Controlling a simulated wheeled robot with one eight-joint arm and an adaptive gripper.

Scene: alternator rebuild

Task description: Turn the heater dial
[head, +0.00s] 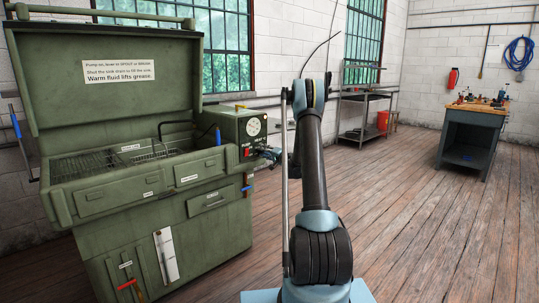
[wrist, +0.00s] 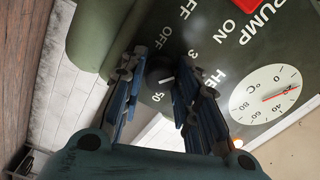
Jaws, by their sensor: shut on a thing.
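The heater dial (wrist: 158,74) is a small black knob with a white pointer mark, on the green control panel (wrist: 215,55) in the wrist view. Markings including "3" and part of an "OFF" show around it. My gripper (wrist: 157,70) has its two blue fingers on either side of the dial and is shut on it. In the head view my gripper (head: 267,155) is at the right face of the control box (head: 228,128) on the green parts washer (head: 130,180). The dial is hidden there behind the gripper.
A round white temperature gauge (wrist: 268,94) and a red pump switch (wrist: 250,4) sit close to the dial. The washer's lid (head: 110,95) stands open. A metal shelf (head: 362,105) and a workbench (head: 472,135) stand farther right, with clear wooden floor before them.

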